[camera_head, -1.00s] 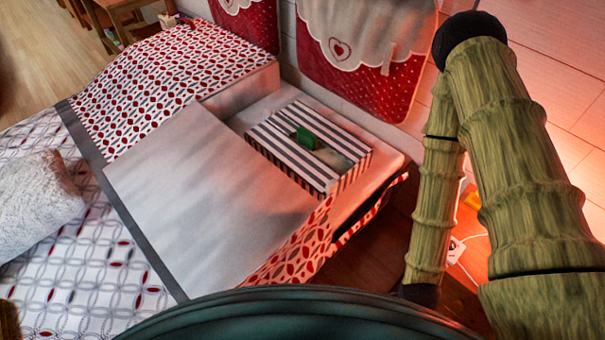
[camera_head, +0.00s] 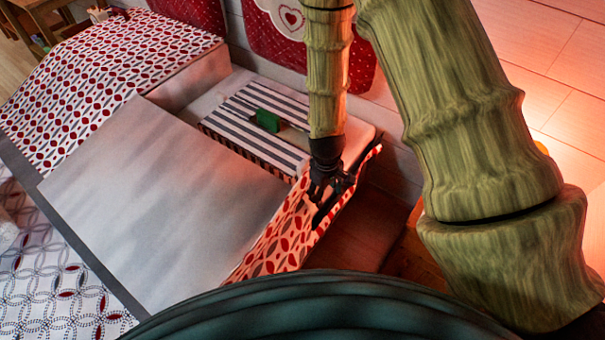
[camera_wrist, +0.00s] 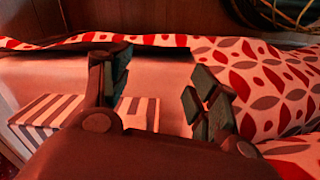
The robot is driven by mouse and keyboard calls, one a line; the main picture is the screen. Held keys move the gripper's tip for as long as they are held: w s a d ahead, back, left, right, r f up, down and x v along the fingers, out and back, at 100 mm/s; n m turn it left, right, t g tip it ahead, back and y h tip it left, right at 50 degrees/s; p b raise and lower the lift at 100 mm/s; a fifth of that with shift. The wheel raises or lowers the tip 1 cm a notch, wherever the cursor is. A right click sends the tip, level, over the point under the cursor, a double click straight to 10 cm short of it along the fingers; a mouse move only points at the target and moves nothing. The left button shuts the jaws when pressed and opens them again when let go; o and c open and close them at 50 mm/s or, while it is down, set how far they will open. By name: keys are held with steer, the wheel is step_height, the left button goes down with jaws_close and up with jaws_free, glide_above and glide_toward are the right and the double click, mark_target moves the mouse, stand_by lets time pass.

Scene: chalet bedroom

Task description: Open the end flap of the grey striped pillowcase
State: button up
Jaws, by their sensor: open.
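The grey striped pillowcase (camera_head: 255,131) lies like a flat box on the pale sheet near the wall. A small green object (camera_head: 267,121) sits on its top. My gripper (camera_head: 322,192) is open and points down beside the pillowcase's right end, over the red-patterned bedding at the bed's edge. My forearm hides part of that right end in the head view. In the wrist view my open fingers (camera_wrist: 160,82) have nothing between them, and parts of the striped pillowcase (camera_wrist: 47,110) show behind and left of them. I cannot make out the flap.
The folded white cover (camera_head: 165,190) fills the bed's middle. Red-patterned bedding (camera_head: 275,235) hangs at the near side, with wooden floor beyond. A red heart panel (camera_head: 290,25) hangs on the wall behind. In the wrist view, coiled cable-like strands (camera_wrist: 280,12) show at the top right.

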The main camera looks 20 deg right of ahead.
mark_target(303, 164)
steer(key=w+a+r+n+b, duration=0.1)
steer(key=w+r+b, duration=0.1)
steer(key=w+r, duration=0.1)
steer(key=w+a+r+n+b, duration=0.1)
steer(key=w+r+b, duration=0.1)
steer(key=w, duration=0.3)
steer(key=w+a+r+n+b, duration=0.1)
steer(key=w+r+b, duration=0.1)
steer(key=w+r, duration=0.1)
steer(key=shift+w+a+r+y, duration=0.1)
steer(key=shift+w+r+y, duration=0.1)
steer(key=shift+r, duration=0.25)
steer(key=shift+w+a+r+y, duration=0.1)
steer(key=shift+w+r, duration=0.1)
steer(key=shift+r, duration=0.2)
steer(key=shift+f, duration=5.25)
steer(key=shift+c, duration=0.2)
jaws_close()
